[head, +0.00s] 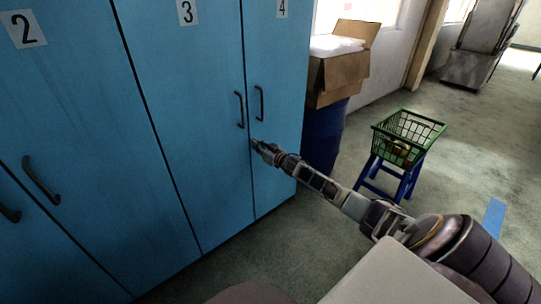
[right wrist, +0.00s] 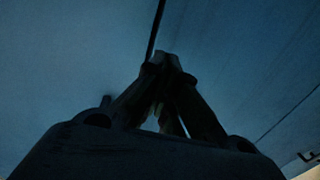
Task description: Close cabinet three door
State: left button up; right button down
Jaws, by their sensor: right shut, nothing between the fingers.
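The cabinet three door (head: 193,110) is the blue panel under the "3" label in the head view. It looks flush with its neighbours, with only a thin dark seam at its right edge. Its dark handle (head: 239,109) is near that edge. My right gripper (head: 255,143) is shut and empty, its tip at or very near the seam between doors three and four, below the handles. In the right wrist view the closed fingers (right wrist: 168,62) point at the seam on the blue surface; whether they touch it I cannot tell. My left gripper is not in view.
The cabinet four door (head: 277,150) is to the right, and the cabinet two door (head: 75,120) to the left. A blue barrel (head: 324,135) with a cardboard box (head: 340,78) stands beyond the cabinets. A green basket (head: 408,135) sits on a blue stool (head: 392,180). Floor is open at right.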

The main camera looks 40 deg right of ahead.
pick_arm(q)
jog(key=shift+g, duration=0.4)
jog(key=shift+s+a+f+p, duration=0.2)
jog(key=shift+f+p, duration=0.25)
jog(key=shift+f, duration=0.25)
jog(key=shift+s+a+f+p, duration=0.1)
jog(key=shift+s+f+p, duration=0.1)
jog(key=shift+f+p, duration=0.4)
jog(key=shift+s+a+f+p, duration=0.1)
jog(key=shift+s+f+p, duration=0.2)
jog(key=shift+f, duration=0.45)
pick_arm(e)
jog(key=s, duration=0.9)
jog(key=shift+s+d, duration=0.2)
jog(key=shift+d, duration=0.05)
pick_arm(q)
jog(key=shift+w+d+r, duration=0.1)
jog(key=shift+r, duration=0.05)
